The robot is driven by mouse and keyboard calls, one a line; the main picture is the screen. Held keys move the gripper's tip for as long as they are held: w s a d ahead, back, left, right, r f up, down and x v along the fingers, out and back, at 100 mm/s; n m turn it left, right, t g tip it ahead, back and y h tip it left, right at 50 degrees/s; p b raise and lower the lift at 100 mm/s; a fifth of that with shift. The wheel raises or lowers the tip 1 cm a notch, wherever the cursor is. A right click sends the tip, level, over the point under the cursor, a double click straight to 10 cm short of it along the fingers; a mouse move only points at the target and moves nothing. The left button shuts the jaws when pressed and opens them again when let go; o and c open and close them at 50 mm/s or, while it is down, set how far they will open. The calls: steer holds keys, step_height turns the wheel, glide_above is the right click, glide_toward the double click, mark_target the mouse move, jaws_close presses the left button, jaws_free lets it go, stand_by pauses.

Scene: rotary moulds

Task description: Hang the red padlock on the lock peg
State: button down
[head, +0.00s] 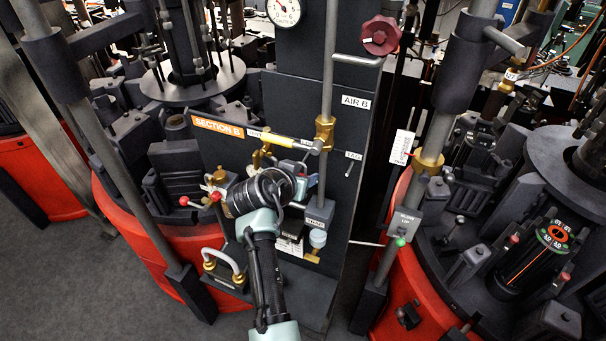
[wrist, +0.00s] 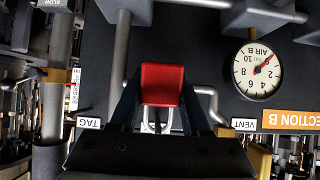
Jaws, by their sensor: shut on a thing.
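The red padlock (wrist: 162,84) is between the two dark fingers of my gripper (wrist: 160,105) in the wrist view. Its red body is up in the picture and its silver shackle (wrist: 155,120) points down. In the head view my gripper (head: 300,184) is in front of the dark panel, below the yellow-sleeved lever, and my arm largely hides it; I cannot make out the padlock there. I cannot make out the lock peg clearly in either view. A partly covered white label (head: 256,133) is beside the orange SECTION B plate. Whether the shackle touches any peg cannot be told.
The lever (head: 290,142) crosses the panel just above my gripper. The TAG label (head: 354,155) is to its right, with a short peg below it. A red handwheel (head: 380,36) and pipe stand above. Mould machinery on red bases flanks the panel. Grey floor is clear at lower left.

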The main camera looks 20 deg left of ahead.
steer(key=shift+c, duration=1.4)
jaws_free()
steer(key=shift+d+f, duration=0.15)
steer(key=shift+s, duration=0.1)
steer(key=b+v, duration=0.3)
steer(key=v, duration=1)
steer(key=shift+a+r+b, duration=0.2)
steer(key=shift+a+b, duration=0.15)
steer(key=shift+b, duration=0.05)
